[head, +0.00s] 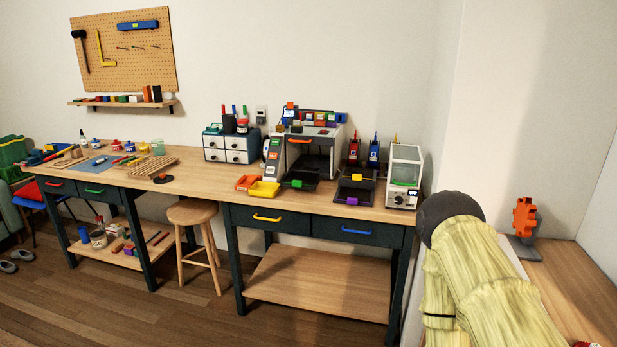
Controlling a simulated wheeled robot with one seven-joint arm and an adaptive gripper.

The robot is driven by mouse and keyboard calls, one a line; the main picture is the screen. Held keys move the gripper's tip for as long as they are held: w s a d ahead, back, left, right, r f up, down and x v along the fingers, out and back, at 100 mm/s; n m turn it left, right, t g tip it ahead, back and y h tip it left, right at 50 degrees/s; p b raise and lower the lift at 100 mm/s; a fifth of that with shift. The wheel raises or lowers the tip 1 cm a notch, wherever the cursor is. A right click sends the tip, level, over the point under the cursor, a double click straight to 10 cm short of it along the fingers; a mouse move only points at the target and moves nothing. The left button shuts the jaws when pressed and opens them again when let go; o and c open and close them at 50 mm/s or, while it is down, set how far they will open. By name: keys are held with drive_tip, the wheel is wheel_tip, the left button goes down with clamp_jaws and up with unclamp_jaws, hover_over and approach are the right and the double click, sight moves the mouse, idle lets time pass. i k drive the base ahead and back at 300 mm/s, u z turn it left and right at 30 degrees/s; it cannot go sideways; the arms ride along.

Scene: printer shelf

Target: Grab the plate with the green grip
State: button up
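A dark plate (302,176) with a small green grip on its front edge sits at the front of the printer (313,148) on the long workbench. My arm, in a pale yellow cover with a dark rounded end, shows at the lower right, apart from the plates. My gripper cannot be seen in this view.
Yellow (264,190) and orange (246,183) trays lie left of the plates. A white glass-fronted machine (404,175) stands at the bench's right end. A wooden stool (194,214) stands before the bench (205,182). An orange part (525,217) stands on the right-hand surface. Floor in front is open.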

sight(301, 177)
drive_tip(key=i, duration=1.75)
drive_tip(key=u, duration=2.3)
drive_tip(key=k, duration=0.15)
drive_tip(key=z, duration=0.25)
